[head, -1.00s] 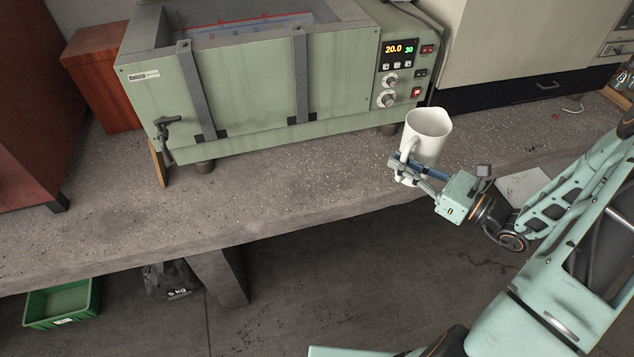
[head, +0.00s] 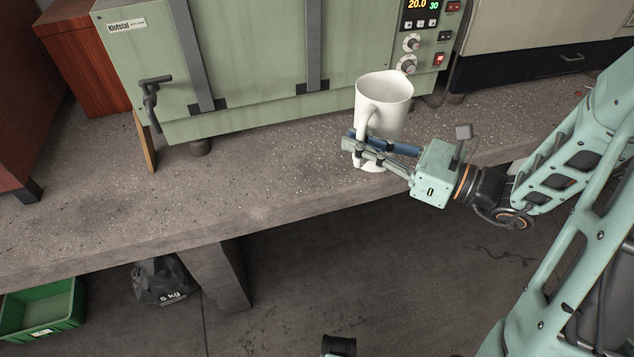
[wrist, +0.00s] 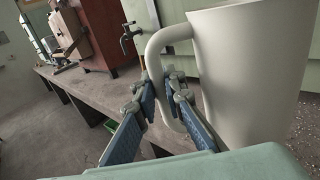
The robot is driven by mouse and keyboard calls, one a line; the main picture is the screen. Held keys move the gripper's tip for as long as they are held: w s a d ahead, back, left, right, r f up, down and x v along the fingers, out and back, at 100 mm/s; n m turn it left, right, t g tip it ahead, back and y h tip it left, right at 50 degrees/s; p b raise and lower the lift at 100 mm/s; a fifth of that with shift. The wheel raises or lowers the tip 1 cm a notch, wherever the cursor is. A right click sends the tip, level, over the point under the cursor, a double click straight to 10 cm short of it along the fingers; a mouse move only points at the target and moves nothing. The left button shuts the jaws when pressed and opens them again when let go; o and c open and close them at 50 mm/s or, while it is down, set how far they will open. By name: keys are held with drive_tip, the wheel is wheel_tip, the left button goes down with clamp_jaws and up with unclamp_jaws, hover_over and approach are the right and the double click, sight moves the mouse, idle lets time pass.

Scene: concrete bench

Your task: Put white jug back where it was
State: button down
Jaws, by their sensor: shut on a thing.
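The jug's base shows just below the fingers, over the bench top near the front edge. I cannot tell whether it touches the bench.
A wooden box (head: 88,65) is at the left. The concrete bench top (head: 250,165) is clear left of the jug. A green crate (head: 42,310) and a dark bag (head: 160,282) are below the bench.

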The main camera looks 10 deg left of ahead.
drive_tip(key=w+a+f+b, duration=0.3)
drive_tip(key=a+f, duration=0.3)
drive_tip(key=a, duration=0.1)
drive_tip(key=w+a+f+g+b, duration=0.1)
drive_tip(key=w+a+f+b, duration=0.2)
drive_tip(key=a+f, duration=0.3)
drive_tip(key=shift+a+f+n+y+b, duration=0.3)
drive_tip(key=shift+a+f, duration=0.05)
drive_tip(key=shift+f, duration=0.25)
drive_tip(key=shift+w, duration=0.1)
drive_tip(key=shift+f, duration=0.2)
drive_tip(key=c, duration=2)
unclamp_jaws()
drive_tip(key=shift+r, duration=0.15)
